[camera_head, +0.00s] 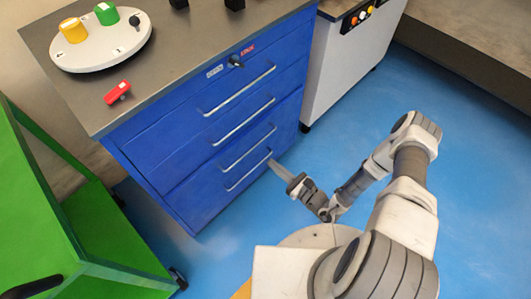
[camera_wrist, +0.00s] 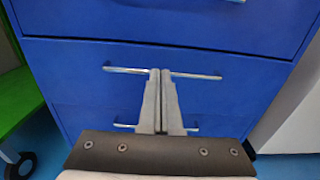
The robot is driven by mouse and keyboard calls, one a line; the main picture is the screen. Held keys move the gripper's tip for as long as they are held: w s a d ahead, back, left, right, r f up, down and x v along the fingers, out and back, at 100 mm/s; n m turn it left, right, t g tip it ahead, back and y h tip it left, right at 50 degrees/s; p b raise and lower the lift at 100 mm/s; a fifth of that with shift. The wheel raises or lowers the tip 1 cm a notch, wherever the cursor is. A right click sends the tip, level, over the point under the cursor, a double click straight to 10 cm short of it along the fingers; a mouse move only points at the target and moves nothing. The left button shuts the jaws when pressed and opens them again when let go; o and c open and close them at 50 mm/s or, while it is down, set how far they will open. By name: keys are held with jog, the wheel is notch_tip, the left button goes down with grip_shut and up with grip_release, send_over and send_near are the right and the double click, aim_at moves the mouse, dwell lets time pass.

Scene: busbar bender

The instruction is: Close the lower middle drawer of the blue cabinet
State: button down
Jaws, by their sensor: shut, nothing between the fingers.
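The blue cabinet (camera_head: 160,150) has a stack of drawers with silver bar handles. The lower middle drawer (camera_wrist: 75,75) has its handle (camera_head: 249,148) third from the top. Its front looks nearly flush with its neighbours; a small gap cannot be told. My gripper (camera_head: 275,165) is shut and empty, low in front of the cabinet's right side. In the wrist view its fingertips (camera_wrist: 160,71) overlap the middle of a handle, apparently that of the lower middle drawer, and hide part of it. Whether they touch it or the front is unclear.
A green cart (camera_head: 45,215) stands left of the cabinet. A grey-white machine (camera_head: 350,50) stands at its right. A red part (camera_head: 117,92) and a round plate (camera_head: 95,55) lie on the cabinet top. Blue floor in front is clear.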

aim_at(244, 139)
jog(key=b+x, duration=0.2)
jog(key=x, duration=1)
jog(key=shift+a, duration=0.1)
jog(key=shift+w+a, duration=0.25)
jog(key=shift+a, duration=0.05)
jog(key=shift+b+x, duration=0.35)
jog(key=shift+x, duration=0.6)
jog(key=shift+w+a+r, duration=0.1)
jog(key=shift+w+a, duration=0.05)
